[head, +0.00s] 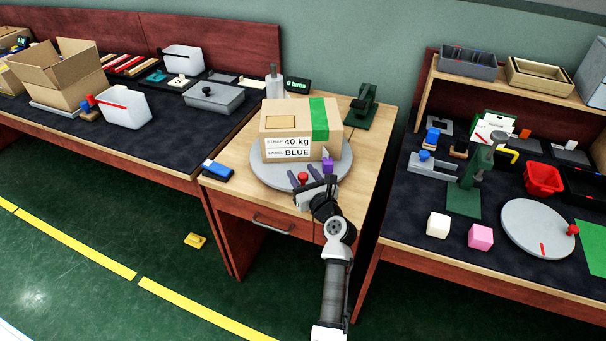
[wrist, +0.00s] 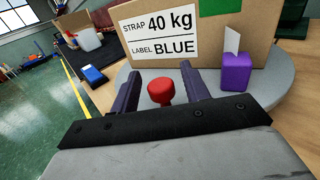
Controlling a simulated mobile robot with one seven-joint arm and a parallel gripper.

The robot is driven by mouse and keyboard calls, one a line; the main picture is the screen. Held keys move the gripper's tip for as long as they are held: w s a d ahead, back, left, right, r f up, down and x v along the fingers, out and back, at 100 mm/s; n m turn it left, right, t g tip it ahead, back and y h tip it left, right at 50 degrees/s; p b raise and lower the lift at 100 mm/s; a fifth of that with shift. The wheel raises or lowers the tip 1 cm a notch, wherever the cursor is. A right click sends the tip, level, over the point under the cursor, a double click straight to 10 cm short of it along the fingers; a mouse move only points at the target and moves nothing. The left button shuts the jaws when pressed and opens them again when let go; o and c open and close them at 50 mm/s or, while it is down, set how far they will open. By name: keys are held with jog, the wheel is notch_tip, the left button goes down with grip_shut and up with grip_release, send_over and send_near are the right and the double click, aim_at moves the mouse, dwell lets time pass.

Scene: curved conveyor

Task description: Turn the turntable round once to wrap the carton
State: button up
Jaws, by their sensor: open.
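The carton (head: 298,127) stands on the round grey turntable (head: 268,175) on the small wooden table. Its front label reads "STRAP 40 kg" and "LABEL BLUE", and a green strip runs over its right part. A red knob (head: 303,177) rises from the turntable's front edge. It also shows in the wrist view (wrist: 161,92). My gripper (head: 302,180) is open, with its two fingers on either side of the red knob and a gap beside each finger in the wrist view. I cannot tell whether they touch it.
A purple block (head: 327,165) with a white tag sits on the turntable right of the knob. A blue box (head: 218,170) lies left of the turntable. A green press-like tool (head: 362,107) and a "0 turns" display (head: 298,85) stand behind.

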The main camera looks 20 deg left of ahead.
grip_shut()
jog(key=shift+d, duration=0.15)
dwell(0.4)
